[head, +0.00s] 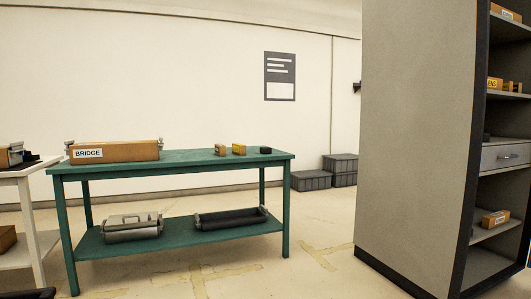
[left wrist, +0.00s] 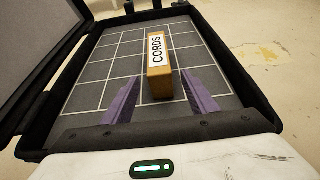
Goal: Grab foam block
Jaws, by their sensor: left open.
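In the left wrist view, an orange-brown block (left wrist: 161,84) with a white label reading CORDS stands on the gridded dark floor of an open black case (left wrist: 85,75). No other block shows in the case; I cannot tell from its look whether it is foam. My left gripper (left wrist: 160,78) is open, its two purple fingers pointing into the case. The block's near end lies between the fingertips, with a gap on each side. No gripper can be made out in the head view, and my right gripper is not seen.
In the head view, a green table (head: 190,157) bears a box labelled BRIDGE (head: 115,151) and small blocks (head: 238,149). A grey shelf unit (head: 415,130) stands at right. Grey crates (head: 311,181) sit by the wall. The floor (head: 300,265) between is clear.

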